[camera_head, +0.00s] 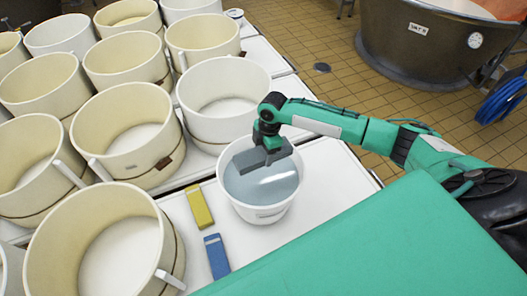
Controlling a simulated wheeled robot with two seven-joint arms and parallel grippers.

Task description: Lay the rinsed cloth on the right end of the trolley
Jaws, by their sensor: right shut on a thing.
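My right gripper (265,158) reaches in from the right and points down over a white bucket (262,213) of grey-blue water. It is shut on a flat grey piece (248,161), which looks like the cloth. I cannot tell its lower edge clearly from the gripper, nor whether it touches the water. The bucket stands on the white trolley top (318,172), whose bare right part shows beneath my arm. My left gripper is not in view.
A yellow block-like piece (200,206) and a blue one (217,256) lie left of the bucket. Several cream tubs (128,130) crowd the left side. A large copper vat (420,48) stands on the tiled floor (335,80) at the back right, near a blue hose (502,100).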

